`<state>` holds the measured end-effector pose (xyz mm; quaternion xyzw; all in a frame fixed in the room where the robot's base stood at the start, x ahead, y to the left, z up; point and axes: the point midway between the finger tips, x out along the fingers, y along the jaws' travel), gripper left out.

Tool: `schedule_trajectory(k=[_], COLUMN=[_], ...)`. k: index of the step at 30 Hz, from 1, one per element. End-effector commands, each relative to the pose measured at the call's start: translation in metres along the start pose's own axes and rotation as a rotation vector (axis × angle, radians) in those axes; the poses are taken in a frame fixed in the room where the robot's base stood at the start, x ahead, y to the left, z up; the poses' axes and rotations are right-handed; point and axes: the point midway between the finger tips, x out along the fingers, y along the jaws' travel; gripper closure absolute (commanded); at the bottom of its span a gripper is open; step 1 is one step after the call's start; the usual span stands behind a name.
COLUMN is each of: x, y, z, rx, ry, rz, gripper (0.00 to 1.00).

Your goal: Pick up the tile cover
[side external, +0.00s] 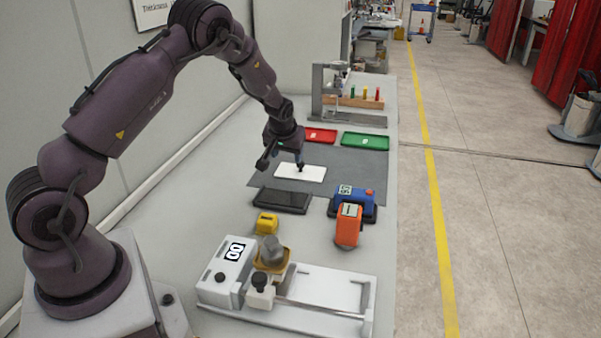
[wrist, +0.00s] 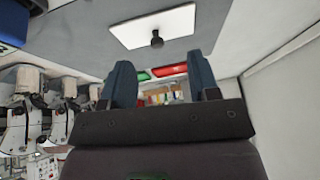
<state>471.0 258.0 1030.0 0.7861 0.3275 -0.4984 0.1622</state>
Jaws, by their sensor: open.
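The tile cover (side external: 315,175) is a flat white rectangular plate with a dark knob, lying on the grey mat (side external: 352,172). In the wrist view the cover (wrist: 128,35) is at the top middle, and its knob (wrist: 157,39) stands up from its centre. My gripper (side external: 288,163) is above the left part of the cover, close to the knob. In the wrist view its two blue fingers (wrist: 163,76) are spread apart, with nothing held between them. The exact gap between fingertips and knob is hard to tell.
A red tray (side external: 321,135) and a green tray (side external: 365,142) lie behind the mat. A dark tray (side external: 283,200), a blue device (side external: 357,203), an orange device (side external: 348,227) and a yellow block (side external: 266,223) stand in front. The white coater (side external: 322,284) fills the near end.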

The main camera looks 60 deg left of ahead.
Motion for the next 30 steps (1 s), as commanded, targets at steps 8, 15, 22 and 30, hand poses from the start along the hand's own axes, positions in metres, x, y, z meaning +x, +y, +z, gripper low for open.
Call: schedule_trajectory(k=[8, 15, 22, 30], x=[0.015, 0.057, 0.071, 0.102], y=[0.009, 0.011, 0.012, 0.011], z=[-0.029, -0.034, -0.036, -0.045], rx=[-0.073, -0.071, -0.071, -0.072], ry=[0.102, 0.101, 0.101, 0.1], rz=[0.041, 0.041, 0.042, 0.042], gripper=[0.44, 0.44, 0.44, 0.44])
